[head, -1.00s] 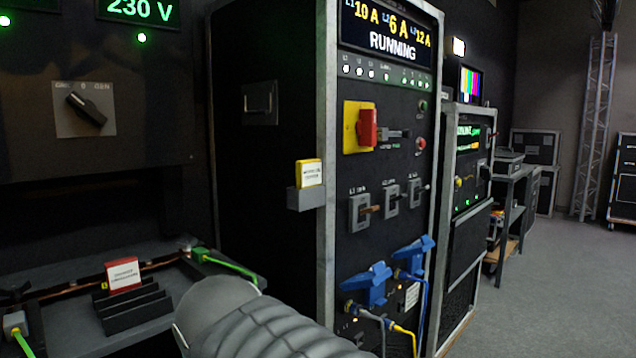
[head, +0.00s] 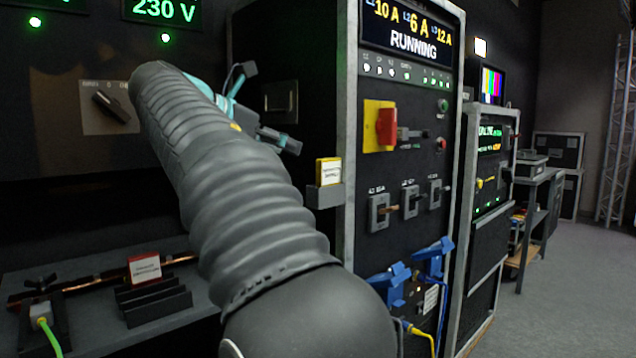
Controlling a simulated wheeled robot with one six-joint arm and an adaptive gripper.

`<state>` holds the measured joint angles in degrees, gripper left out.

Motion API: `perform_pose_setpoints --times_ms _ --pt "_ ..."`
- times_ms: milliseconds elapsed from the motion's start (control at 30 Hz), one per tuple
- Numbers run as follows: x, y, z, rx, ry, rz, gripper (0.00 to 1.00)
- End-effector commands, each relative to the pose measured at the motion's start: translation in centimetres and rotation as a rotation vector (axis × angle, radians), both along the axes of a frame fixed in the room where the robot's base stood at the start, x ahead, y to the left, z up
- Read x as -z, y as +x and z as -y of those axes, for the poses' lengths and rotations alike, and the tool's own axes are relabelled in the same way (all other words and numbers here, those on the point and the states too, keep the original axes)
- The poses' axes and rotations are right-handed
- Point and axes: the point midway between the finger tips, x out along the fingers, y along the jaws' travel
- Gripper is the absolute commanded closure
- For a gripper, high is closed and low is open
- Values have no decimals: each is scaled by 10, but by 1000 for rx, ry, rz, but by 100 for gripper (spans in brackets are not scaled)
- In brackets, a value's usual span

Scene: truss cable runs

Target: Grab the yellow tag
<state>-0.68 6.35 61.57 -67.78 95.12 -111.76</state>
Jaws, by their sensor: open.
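The yellow tag (head: 328,171) has a white label with small print. It stands upright in a small grey holder (head: 325,196) on the left front edge of the black rack. My gripper (head: 270,107) is up and to the left of the tag, in front of the rack's side. Its two dark fingers are spread apart with nothing between them. The gripper does not touch the tag. My grey sleeved arm hides part of the gripper's base.
The rack front (head: 408,150) carries a red and yellow switch (head: 379,127), breakers and blue plugs (head: 390,290). A red tag (head: 145,268) stands in a black slotted holder (head: 152,303) at the lower left. Open floor (head: 560,290) lies at the right.

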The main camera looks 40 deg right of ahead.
Motion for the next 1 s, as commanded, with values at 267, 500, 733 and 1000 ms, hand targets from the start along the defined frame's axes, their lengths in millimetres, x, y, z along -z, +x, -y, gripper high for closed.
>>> perform_pose_setpoints --times_ms 267,500,733,1000 --pt "19 2 45 5 -1 -3 52" --pt "30 5 72 1 -1 -2 52" --pt "34 7 86 1 0 -2 52" --pt "45 9 120 2 0 -1 52"
